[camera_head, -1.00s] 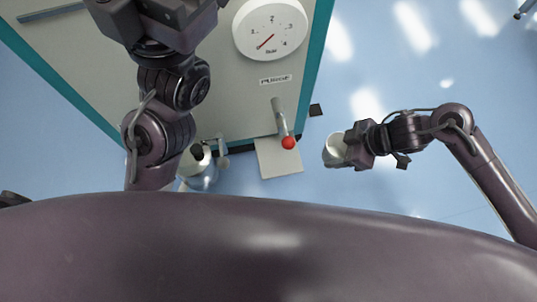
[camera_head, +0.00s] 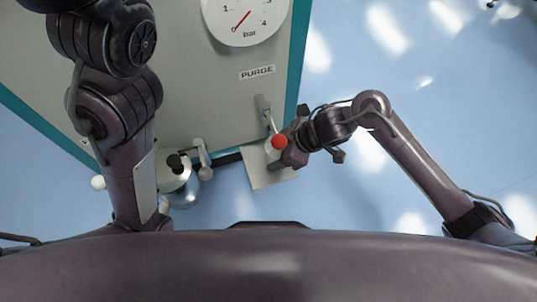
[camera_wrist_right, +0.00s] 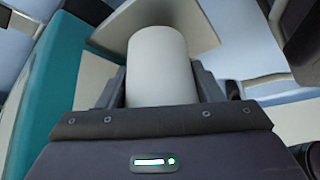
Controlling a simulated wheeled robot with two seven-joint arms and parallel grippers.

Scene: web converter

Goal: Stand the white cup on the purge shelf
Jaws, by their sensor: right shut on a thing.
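The white cup (camera_wrist_right: 158,65) stands between the fingers of my right gripper (camera_wrist_right: 160,92) in the right wrist view, and the gripper is shut on it. In the head view my right gripper (camera_head: 283,156) is at the right side of the purge shelf (camera_head: 262,178), a pale plate under the PURGE label (camera_head: 257,72). The cup is mostly hidden there by the gripper and the red knob. Whether the cup touches the shelf cannot be told. The shelf also shows beyond the cup in the wrist view (camera_wrist_right: 200,22).
A lever with a red knob (camera_head: 279,142) hangs above the shelf, very close to my right gripper. A round gauge (camera_head: 246,14) is on the grey panel above. A glass and metal vessel (camera_head: 178,183) is left of the shelf.

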